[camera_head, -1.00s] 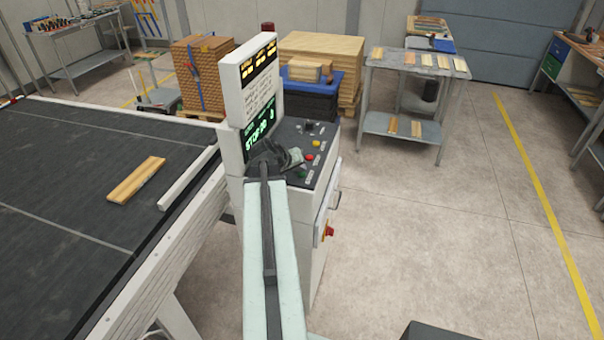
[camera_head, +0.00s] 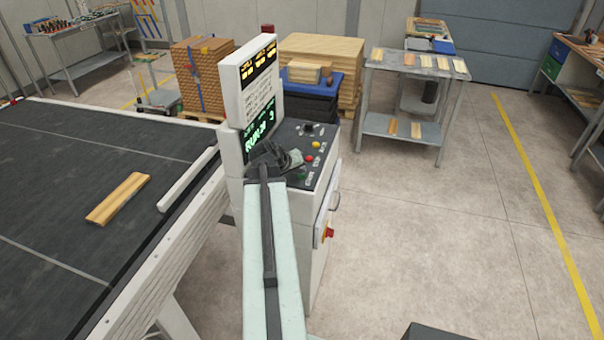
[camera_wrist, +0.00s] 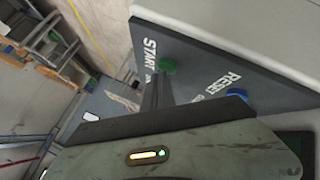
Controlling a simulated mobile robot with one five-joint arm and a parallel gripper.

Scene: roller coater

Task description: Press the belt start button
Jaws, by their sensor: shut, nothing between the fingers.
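The green start button (camera_wrist: 168,65) sits beside the START label on the dark sloped panel in the wrist view. It also shows, small, on the control panel (camera_head: 325,150) in the head view (camera_head: 302,176). My gripper (camera_wrist: 157,78) is shut and empty, its tip right by the green button. I cannot tell whether it touches the button. In the head view my gripper (camera_head: 294,160) is over the panel's left part. The green display (camera_head: 258,138) reads RUN. The belt (camera_head: 60,200) carries a wooden board (camera_head: 118,199).
A blue button (camera_wrist: 237,93) marked RESET lies next to the start button. Red (camera_head: 309,158) and yellow (camera_head: 316,145) buttons are farther up the panel. A red knob (camera_head: 329,233) is on the cabinet side. The floor to the right is open.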

